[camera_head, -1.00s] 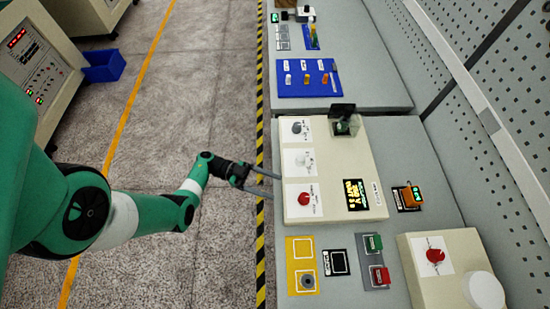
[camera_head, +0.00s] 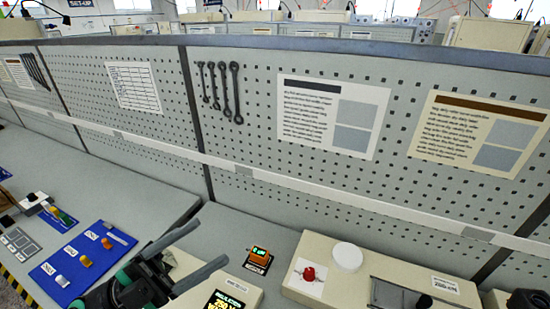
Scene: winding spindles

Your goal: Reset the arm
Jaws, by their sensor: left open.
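My left gripper (camera_head: 212,241) shows at the bottom of the head view, left of centre. Its two grey fingers are spread apart and point up and to the right. Nothing is between them. It appears in front of a beige box with a lit display (camera_head: 226,301), covering part of it; I cannot tell the height of the gripper above the bench. The rest of my left arm is mostly out of frame. My right gripper is not in view.
A blue board (camera_head: 82,262) with several small coloured parts lies left of the gripper. An orange device (camera_head: 259,256) stands to its right, then a beige box with a red knob (camera_head: 309,273) and a white round cap (camera_head: 347,256). A grey pegboard (camera_head: 255,140) stands behind the bench.

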